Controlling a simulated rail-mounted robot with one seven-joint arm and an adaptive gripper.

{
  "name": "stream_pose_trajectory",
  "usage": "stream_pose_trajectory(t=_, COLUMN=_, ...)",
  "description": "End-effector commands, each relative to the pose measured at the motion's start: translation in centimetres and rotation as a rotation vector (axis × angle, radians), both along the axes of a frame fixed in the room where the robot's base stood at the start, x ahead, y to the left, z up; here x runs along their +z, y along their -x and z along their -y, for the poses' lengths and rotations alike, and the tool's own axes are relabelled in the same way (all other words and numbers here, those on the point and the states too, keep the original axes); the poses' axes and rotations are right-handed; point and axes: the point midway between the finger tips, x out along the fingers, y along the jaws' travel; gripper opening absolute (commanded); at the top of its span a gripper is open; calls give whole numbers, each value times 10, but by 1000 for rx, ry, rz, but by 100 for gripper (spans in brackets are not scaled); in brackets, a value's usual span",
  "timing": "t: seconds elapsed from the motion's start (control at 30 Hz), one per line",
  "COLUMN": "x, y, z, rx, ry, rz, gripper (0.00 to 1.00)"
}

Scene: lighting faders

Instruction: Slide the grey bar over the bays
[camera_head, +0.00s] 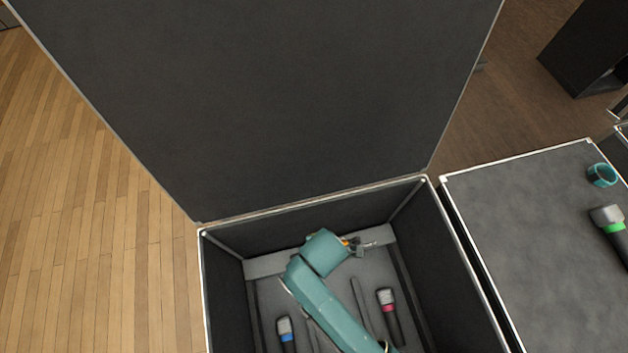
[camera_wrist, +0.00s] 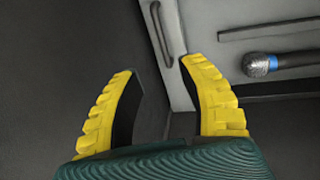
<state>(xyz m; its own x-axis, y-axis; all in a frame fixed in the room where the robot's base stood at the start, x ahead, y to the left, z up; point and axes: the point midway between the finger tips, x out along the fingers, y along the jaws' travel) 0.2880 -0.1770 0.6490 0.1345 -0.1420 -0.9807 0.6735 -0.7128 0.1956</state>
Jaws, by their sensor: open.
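The grey bar (camera_head: 265,265) is a light grey strip lying across the back end of the open case, at the far edge of the bays. My arm covers its middle. In the wrist view the bar (camera_wrist: 203,25) carries a thin dark handle (camera_wrist: 163,35). My gripper (camera_wrist: 158,68) is open with nothing between its yellow fingers. The handle is just past the fingertips, and the right finger overlaps the bar in the picture. I cannot tell whether it touches. A blue-ringed microphone (camera_head: 286,330) and a pink-ringed microphone (camera_head: 388,305) lie in the bays.
The case's dark side wall (camera_head: 440,270) and raised lid (camera_head: 270,100) enclose the space around my arm. Thin dividers run between the bays. A second case top (camera_head: 510,220) to the right holds a green-ringed microphone (camera_head: 608,222) and a teal ring (camera_head: 601,175).

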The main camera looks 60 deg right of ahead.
Motion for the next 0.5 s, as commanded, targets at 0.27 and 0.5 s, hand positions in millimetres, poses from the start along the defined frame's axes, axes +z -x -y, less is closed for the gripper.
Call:
stream_pose_trajectory(t=0.27, x=-59, y=-6, z=8, rx=-1, ry=-2, rz=-3, gripper=41)
stream_pose_trajectory(t=0.5, x=-116, y=-15, z=16, rx=-1, ry=-1, rz=-1, gripper=41)
